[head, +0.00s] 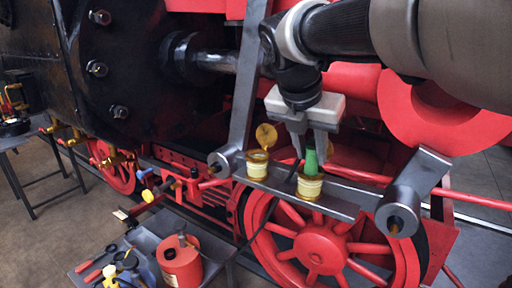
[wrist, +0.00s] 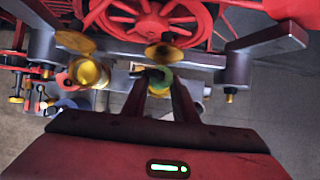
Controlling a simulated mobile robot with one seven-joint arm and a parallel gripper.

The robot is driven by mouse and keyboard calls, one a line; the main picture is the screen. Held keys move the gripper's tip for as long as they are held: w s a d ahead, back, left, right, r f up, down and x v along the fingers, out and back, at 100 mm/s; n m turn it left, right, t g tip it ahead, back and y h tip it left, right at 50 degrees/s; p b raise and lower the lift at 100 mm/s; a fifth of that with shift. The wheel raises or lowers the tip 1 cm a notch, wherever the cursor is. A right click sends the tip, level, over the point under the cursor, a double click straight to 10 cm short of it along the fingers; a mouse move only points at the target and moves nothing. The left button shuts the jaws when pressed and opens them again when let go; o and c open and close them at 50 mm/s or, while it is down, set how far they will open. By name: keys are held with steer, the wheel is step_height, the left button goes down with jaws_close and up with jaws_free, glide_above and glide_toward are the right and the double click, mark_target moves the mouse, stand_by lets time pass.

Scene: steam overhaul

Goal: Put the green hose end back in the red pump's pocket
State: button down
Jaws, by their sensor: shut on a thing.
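My gripper (head: 312,150) is shut on the green hose end (head: 311,161), which points down at the right brass cup (head: 309,186) on the engine's grey bar. I cannot tell whether its tip is inside the cup or just above it. In the wrist view the green hose end (wrist: 160,76) sits between the fingers of my gripper (wrist: 160,88), partly hidden by a dark part. The red pump (head: 181,266) stands on a grey table at the lower left, well below and left of my gripper. Its pocket cannot be made out.
A second brass cup (head: 257,164) with a raised yellow lid (head: 266,136) stands left on the bar (head: 340,208). A dark hose (head: 262,218) runs between the pump and my gripper. Tools (head: 105,270) lie left of the pump. Red wheels and rods are close by.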

steer(key=shift+r+p, duration=1.1)
steer(key=shift+r, duration=1.8)
steer(key=shift+a, duration=0.1)
